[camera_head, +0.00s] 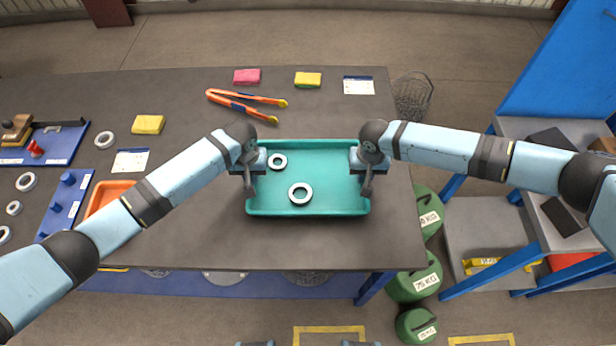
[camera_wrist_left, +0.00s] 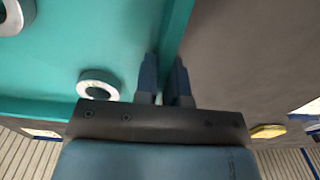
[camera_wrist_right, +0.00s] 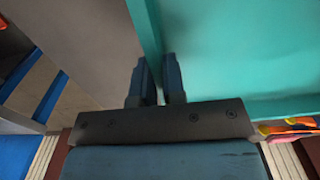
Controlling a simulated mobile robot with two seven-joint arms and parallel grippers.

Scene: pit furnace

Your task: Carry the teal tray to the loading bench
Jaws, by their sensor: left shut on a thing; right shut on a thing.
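The teal tray (camera_head: 335,200) is at the right part of the dark table in the head view, with two grey-white rings (camera_head: 300,194) (camera_head: 277,162) in it. My left gripper (camera_head: 249,178) is shut on the tray's left wall; the wall runs between its fingers in the left wrist view (camera_wrist_left: 163,85). My right gripper (camera_head: 367,178) is shut on the tray's right wall, which also shows between its fingers in the right wrist view (camera_wrist_right: 155,80). The tray looks level. I cannot tell whether it touches the table. No loading bench is clearly identifiable.
Orange tongs (camera_head: 245,102), a pink block (camera_head: 247,76) and yellow blocks (camera_head: 148,124) lie on the table (camera_head: 330,120). A blue-framed shelf unit (camera_head: 480,230) stands right of the table. Green weights (camera_head: 415,285) and a wire basket (camera_head: 412,95) are beside the table's right edge.

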